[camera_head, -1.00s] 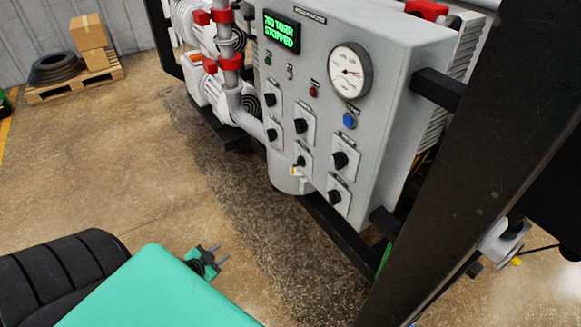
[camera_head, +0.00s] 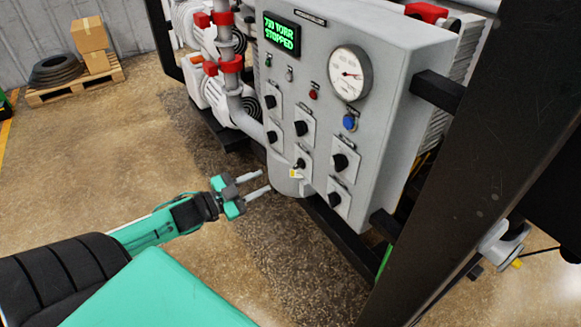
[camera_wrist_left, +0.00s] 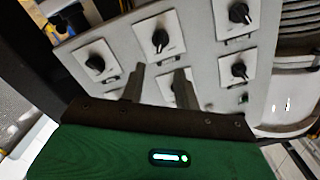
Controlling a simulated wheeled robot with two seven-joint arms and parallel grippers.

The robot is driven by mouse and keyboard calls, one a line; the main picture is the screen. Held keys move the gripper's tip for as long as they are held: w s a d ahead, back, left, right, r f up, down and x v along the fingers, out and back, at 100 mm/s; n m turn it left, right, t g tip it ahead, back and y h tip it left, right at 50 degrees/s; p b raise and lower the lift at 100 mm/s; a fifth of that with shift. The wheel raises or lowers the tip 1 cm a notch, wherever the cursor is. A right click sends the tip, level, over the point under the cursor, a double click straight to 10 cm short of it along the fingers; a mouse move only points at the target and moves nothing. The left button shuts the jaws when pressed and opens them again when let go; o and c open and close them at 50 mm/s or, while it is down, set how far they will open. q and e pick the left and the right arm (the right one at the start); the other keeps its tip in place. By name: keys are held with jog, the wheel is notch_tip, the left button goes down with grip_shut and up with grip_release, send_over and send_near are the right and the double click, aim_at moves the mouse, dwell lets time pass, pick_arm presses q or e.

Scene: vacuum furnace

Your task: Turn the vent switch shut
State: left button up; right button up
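The grey control panel (camera_head: 320,75) carries several black rotary switches. Their labels are too small to read, so I cannot tell which is the vent switch. One lower switch (camera_head: 300,163) has a small yellow tag beside it. My left gripper (camera_head: 263,182) is open and empty, pointing at the panel's lower left edge, apart from the switches in the head view. In the left wrist view its two fingers (camera_wrist_left: 158,82) stand apart, with one switch (camera_wrist_left: 178,90) partly hidden behind them. Other switches (camera_wrist_left: 160,40) show clearly around them. My right gripper is not in view.
A round gauge (camera_head: 350,73), a green display reading STOPPED (camera_head: 282,30) and a blue button (camera_head: 349,122) are on the panel. A dark frame post (camera_head: 470,170) stands at the right. Pipes with red clamps (camera_head: 230,64) are behind left. The floor in front is open.

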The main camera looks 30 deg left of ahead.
aim_at(295, 166)
pick_arm(q)
jog(key=p+x, duration=0.2)
jog(key=x, duration=0.6)
jog(key=shift+w+d+r, duration=0.1)
jog(key=shift+w, duration=0.25)
jog(key=shift+p+x, duration=0.3)
jog(key=shift+x, duration=0.7)
grip_shut()
